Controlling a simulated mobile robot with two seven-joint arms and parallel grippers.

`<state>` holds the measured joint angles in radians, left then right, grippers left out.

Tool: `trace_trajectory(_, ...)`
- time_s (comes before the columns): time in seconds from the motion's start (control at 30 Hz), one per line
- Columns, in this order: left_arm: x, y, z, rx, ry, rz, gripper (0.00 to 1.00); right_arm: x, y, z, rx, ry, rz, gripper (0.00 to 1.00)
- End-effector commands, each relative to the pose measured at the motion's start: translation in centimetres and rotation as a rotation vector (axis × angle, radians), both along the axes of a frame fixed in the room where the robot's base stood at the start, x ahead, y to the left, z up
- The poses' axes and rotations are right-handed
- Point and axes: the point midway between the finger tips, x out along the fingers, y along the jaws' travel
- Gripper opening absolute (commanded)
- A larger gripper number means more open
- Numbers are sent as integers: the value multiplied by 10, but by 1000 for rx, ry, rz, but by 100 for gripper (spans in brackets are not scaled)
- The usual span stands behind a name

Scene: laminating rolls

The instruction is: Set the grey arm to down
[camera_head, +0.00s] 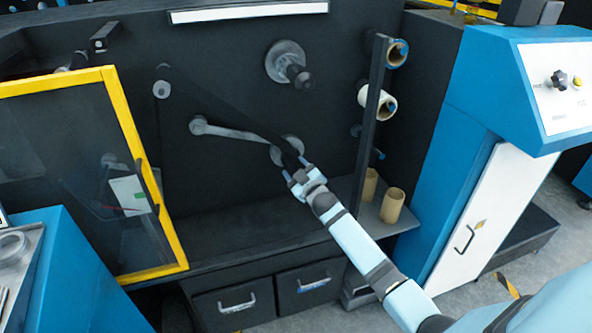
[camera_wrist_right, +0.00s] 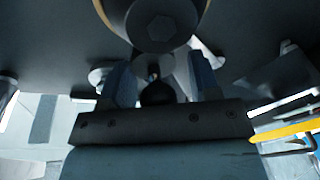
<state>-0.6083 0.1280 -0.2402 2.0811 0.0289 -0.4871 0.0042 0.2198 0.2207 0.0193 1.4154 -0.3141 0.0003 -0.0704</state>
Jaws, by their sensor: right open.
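The grey arm (camera_head: 235,132) lies on the dark machine face in the head view. It slopes slightly down to the right, from a rounded left end to a round grey disc (camera_head: 287,145). My right gripper (camera_head: 296,168) is at the disc end, partly covering it. In the right wrist view my right gripper (camera_wrist_right: 162,80) has its two fingers apart, with a dark round knob (camera_wrist_right: 157,93) between them. A large round part with a hexagonal centre (camera_wrist_right: 162,26) is just beyond. I cannot tell whether the fingers touch the knob. My left gripper is not in view.
A grey hub with a black spindle (camera_head: 288,65) sits above. A dark upright post (camera_head: 371,120) with rolls (camera_head: 377,101) stands to the right. Two tan cores (camera_head: 393,205) stand on the shelf. A yellow-framed door (camera_head: 130,130) is at the left.

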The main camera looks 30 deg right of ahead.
Motion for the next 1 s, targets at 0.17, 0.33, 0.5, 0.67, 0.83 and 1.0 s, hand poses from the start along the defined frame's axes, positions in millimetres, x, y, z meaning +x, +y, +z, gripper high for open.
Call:
trace_trajectory(0.17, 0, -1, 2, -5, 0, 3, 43, -13, 0, -1, -1, 1, -1, 57)
trace_trajectory(0.33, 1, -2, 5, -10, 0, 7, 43, -47, 3, -4, 0, 3, 1, 57)
trace_trajectory(0.5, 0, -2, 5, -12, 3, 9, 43, -87, 5, -7, 1, 3, 1, 57)
trace_trajectory(0.67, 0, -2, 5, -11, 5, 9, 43, -116, 7, -9, 2, 2, 1, 57)
trace_trajectory(0.83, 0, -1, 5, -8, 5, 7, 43, -133, 8, -10, 1, 1, 0, 57)
trace_trajectory(1.0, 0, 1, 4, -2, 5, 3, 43, -137, 8, -10, 1, 0, 1, 57)
